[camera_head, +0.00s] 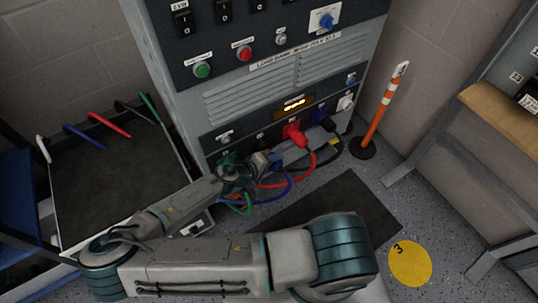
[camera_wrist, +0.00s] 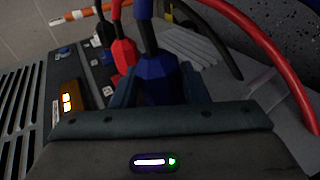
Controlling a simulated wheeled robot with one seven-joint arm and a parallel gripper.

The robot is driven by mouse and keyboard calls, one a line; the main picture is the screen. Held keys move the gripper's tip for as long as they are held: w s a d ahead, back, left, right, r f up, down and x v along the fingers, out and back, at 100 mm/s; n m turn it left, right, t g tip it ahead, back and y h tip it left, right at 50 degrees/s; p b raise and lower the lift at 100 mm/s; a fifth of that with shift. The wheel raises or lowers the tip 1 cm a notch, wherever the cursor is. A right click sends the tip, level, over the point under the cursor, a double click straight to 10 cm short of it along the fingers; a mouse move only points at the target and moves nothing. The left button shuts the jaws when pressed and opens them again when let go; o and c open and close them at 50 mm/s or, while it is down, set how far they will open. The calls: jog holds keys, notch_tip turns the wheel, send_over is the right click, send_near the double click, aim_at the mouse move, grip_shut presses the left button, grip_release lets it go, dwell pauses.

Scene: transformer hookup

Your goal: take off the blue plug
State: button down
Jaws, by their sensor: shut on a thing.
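My gripper (camera_wrist: 160,92) is shut on the blue plug (camera_wrist: 154,72), one finger on each side of its body.
A red plug (camera_head: 294,133) is beside the blue one on the panel; it also shows in the wrist view (camera_wrist: 123,52). A black plug (camera_head: 327,123) is further right. Loose cables hang below. An orange-and-white post (camera_head: 380,110) stands right of the cabinet. A dark mat (camera_head: 335,213) covers the floor.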

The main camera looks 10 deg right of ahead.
jog(key=shift+s+f, duration=0.25)
jog(key=shift+s, duration=0.2)
jog(key=shift+s+d+r, duration=0.1)
jog(key=shift+s+d, duration=0.1)
jog(key=shift+s, duration=0.2)
jog(key=shift+s+d+p, duration=0.3)
jog(key=shift+s, duration=0.65)
jog(key=shift+s+d+p, duration=0.25)
jog(key=shift+s+d, duration=0.05)
jog(key=shift+s, duration=0.65)
jog(key=shift+w, duration=0.15)
